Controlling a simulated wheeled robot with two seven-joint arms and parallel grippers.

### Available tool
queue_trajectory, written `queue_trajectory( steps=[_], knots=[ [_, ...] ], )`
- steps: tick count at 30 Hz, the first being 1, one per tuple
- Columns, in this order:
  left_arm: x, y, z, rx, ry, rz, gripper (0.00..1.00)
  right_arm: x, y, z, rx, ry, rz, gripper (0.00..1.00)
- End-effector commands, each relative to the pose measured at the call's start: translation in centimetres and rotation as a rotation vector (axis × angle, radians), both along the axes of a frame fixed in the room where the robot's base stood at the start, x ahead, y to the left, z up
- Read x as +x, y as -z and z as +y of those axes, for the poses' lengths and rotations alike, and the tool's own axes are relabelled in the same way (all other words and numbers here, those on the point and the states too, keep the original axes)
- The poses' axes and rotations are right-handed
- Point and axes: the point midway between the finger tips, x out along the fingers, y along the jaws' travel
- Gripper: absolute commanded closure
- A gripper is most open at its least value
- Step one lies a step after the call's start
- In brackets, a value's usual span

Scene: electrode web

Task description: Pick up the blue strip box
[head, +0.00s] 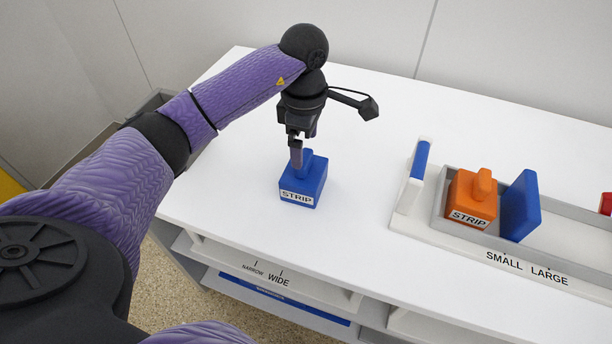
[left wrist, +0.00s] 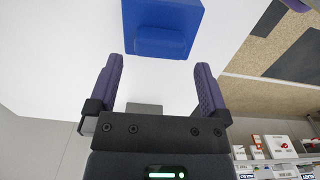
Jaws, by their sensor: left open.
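The blue strip box (head: 302,190) stands upright on the white table, with a white STRIP label on its front and a raised blue knob on top. My left gripper (head: 297,160) points down right at the knob, its fingers hiding part of it. In the left wrist view the blue box (left wrist: 162,20) lies just beyond the tips of my open left gripper (left wrist: 158,65), with nothing between the fingers. My right gripper is not in view.
An orange STRIP box (head: 471,196) sits in a grey tray at the right, beside an upright blue plate (head: 520,205). The rail in front is marked SMALL and LARGE. The white table (head: 345,245) is clear around the blue box. A shelf marked NARROW and WIDE (head: 270,275) runs below the front edge.

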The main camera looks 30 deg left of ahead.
Motion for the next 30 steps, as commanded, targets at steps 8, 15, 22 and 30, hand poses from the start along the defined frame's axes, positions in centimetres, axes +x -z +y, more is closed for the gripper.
queue_trajectory(
  steps=[8, 15, 22, 30],
  knots=[
    [0.0, 4.7, 0.1, 0.000, 0.000, 0.003, 0.00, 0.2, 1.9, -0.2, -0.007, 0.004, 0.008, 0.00],
    [0.0, 4.6, 0.1, 0.000, 0.001, 0.001, 0.08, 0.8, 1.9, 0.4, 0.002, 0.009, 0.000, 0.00],
    [0.0, 4.6, 0.1, 0.000, 0.001, 0.001, 0.57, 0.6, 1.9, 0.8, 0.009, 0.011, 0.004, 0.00],
    [0.0, 4.5, 0.1, 0.000, 0.001, 0.001, 1.00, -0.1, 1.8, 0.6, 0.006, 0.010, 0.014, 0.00]
  ],
)
